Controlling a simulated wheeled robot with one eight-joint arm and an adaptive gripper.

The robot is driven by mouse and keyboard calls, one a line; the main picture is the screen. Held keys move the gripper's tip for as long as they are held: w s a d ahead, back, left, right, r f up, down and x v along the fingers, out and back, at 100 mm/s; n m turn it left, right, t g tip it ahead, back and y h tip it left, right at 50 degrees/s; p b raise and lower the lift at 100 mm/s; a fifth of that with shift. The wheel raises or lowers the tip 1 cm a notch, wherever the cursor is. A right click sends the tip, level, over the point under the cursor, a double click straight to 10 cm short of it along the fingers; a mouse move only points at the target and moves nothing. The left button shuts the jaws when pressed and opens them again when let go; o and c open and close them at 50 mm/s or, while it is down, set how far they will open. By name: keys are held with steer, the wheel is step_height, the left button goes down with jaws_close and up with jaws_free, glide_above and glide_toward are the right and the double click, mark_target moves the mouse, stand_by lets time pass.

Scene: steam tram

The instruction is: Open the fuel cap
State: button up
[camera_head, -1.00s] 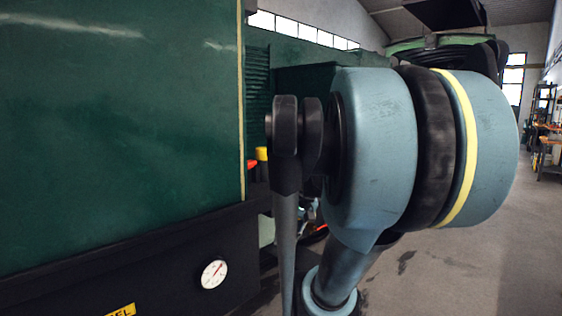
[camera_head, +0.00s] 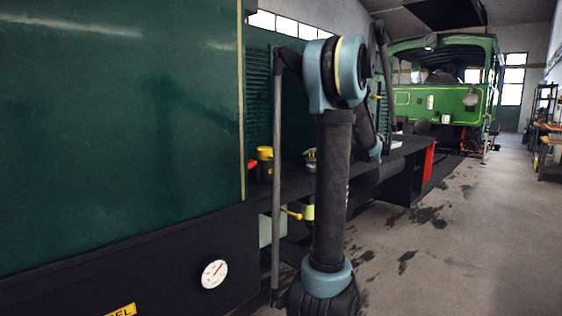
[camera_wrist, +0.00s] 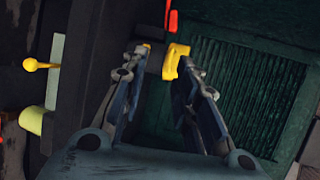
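The yellow cap (camera_head: 265,153), which I take to be the fuel cap, sits on a dark neck on the black ledge beside the green body in the head view. The fingers are spread apart. I cannot tell whether they touch the cap or how far beyond them it lies. My gripper is mostly hidden behind my arm in the head view.
A red-orange part (camera_head: 251,164) is beside the cap; a yellow lever (camera_head: 291,213) stands out below the ledge. A grey vertical rail (camera_head: 277,150) stands at the ledge's near edge. A green vehicle (camera_head: 440,90) is at the back.

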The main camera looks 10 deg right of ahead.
steer(key=w+d+r, duration=0.1)
steer(key=w+d, duration=0.1)
steer(key=d, duration=0.2)
steer(key=y, duration=0.1)
glide_toward(267, 153)
steer(key=shift+t, duration=0.4)
steer(key=w+a+f, duration=0.1)
steer(key=f, duration=0.1)
steer(key=w+a+f, duration=0.1)
steer(key=shift+a+f, duration=0.35)
jaws_close()
